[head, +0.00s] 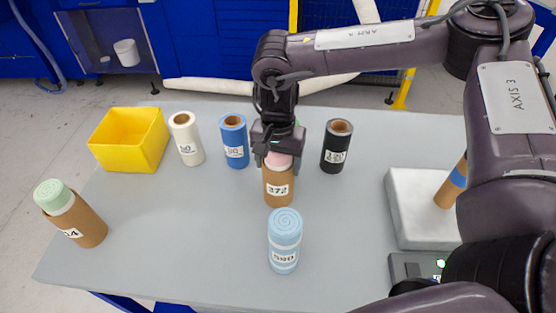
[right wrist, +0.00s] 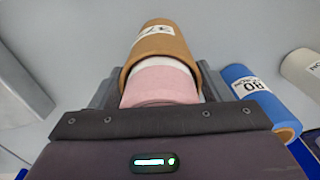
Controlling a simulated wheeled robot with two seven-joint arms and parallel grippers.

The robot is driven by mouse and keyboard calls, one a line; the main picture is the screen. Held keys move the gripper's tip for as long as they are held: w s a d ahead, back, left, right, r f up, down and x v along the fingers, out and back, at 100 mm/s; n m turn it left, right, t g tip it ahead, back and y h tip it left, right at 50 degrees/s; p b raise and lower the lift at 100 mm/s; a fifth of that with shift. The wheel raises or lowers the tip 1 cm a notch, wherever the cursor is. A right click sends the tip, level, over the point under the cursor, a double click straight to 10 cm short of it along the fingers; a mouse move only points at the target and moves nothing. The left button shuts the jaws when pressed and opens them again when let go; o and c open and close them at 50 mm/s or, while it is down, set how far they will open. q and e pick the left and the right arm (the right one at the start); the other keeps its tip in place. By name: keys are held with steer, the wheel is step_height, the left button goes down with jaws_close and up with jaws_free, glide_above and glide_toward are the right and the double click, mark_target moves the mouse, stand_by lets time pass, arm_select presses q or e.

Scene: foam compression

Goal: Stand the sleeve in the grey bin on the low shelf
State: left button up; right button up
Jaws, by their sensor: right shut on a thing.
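A brown cardboard sleeve (head: 279,189) labelled 372 stands upright near the middle of the table, with pink foam at its top. My right gripper (head: 278,153) comes down from above and is shut on this sleeve at its upper end. In the right wrist view the sleeve (right wrist: 160,46) and pink foam (right wrist: 160,86) show between the fingers. I cannot tell whether its base touches the table. A pale grey-white bin (head: 127,53) stands low in a blue unit at the back left, beyond the table. My left gripper is not in view.
On the table (head: 180,240) are a yellow box (head: 128,140), white roll (head: 186,138), blue roll (head: 234,140), black roll (head: 336,146), light blue foam roll (head: 284,240) and a brown sleeve with green foam (head: 85,222). A pale block (head: 410,215) is at right, beside my arm.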

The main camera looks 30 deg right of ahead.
steer(key=shift+f, duration=0.2)
steer(key=o, duration=1.3)
